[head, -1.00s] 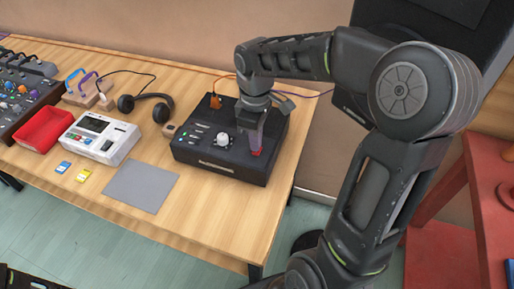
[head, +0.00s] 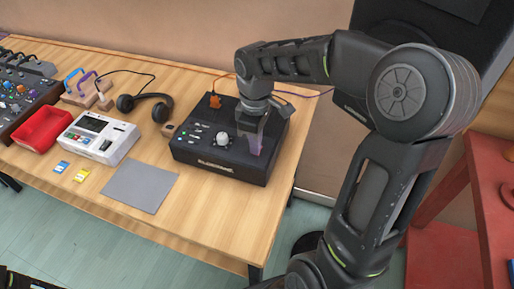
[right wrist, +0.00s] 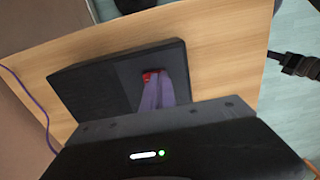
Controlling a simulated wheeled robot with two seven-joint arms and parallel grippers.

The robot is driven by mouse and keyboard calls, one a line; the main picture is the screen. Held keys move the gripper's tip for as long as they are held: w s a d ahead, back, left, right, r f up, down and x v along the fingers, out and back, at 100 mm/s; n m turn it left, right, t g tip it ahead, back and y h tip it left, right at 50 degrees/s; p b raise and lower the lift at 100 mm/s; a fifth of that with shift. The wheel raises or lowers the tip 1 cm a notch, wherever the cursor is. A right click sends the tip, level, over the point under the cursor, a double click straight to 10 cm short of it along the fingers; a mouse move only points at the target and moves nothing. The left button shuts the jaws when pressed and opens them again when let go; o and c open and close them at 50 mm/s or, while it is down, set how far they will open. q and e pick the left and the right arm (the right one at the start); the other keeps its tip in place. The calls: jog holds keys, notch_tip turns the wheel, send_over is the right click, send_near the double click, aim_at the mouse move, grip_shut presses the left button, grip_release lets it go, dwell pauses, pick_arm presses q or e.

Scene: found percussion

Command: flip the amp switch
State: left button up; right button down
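The amp is a black box (head: 215,158) with a white knob (head: 222,138), small green lights and an orange plug at its back. My right gripper (head: 255,150) points down at the right part of its top, with its fingers close together. In the right wrist view, the purple-grey fingers (right wrist: 165,92) reach to the red switch (right wrist: 152,72) on the amp's top (right wrist: 120,85). The fingers partly cover the switch, so I cannot tell its position or whether they touch it. A dark part at the head view's lower left edge seems to be my left arm; its fingers are unclear.
On the wooden table (head: 215,220), a grey mat (head: 140,186) lies left of the amp. Farther left are a white device (head: 100,136), headphones (head: 146,103), a red tray (head: 42,130) and a mixer (head: 20,95). A red stand (head: 480,200) is at the right.

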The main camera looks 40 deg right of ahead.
jog(key=shift+f, duration=0.15)
jog(key=shift+r+p, duration=2.85)
jog(key=shift+r, duration=0.75)
